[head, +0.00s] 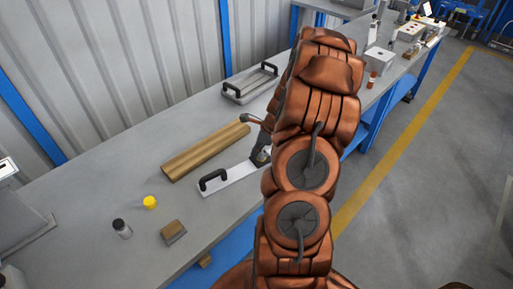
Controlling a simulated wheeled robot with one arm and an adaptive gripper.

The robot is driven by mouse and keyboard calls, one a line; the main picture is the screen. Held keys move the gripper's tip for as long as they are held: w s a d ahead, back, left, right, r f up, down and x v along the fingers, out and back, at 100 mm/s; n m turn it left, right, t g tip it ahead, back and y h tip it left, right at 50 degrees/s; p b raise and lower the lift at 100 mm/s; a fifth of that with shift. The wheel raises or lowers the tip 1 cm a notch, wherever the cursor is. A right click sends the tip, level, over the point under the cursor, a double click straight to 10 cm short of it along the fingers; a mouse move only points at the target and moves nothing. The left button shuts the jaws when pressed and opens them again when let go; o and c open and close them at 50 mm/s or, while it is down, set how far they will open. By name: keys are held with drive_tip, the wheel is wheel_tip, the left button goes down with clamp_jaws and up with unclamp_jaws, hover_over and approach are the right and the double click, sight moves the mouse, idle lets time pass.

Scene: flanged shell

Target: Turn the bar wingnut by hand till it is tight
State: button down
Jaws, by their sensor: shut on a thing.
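My gripper (262,147) shows as a small dark shape beside my copper-coloured arm, low over the right end of a pale flat plate (232,178) on the bench. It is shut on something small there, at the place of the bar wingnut. My arm covers much of this spot, so the wingnut's shape and angle cannot be made out. The plate has a black handle (213,180) at its left end. A long brass-coloured rounded piece (205,151) lies just behind the plate.
A second plate with black handles (249,84) lies farther back. A yellow cap (150,202), a dark-topped bottle (122,229) and a small brown block (173,232) stand at the front left. Boxes (378,60) stand at the far right of the bench (90,195).

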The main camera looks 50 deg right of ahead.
drive_tip(key=shift+m, duration=0.5)
drive_tip(key=c, duration=1.3)
unclamp_jaws()
drive_tip(key=v, duration=1.2)
drive_tip(key=shift+a, duration=0.2)
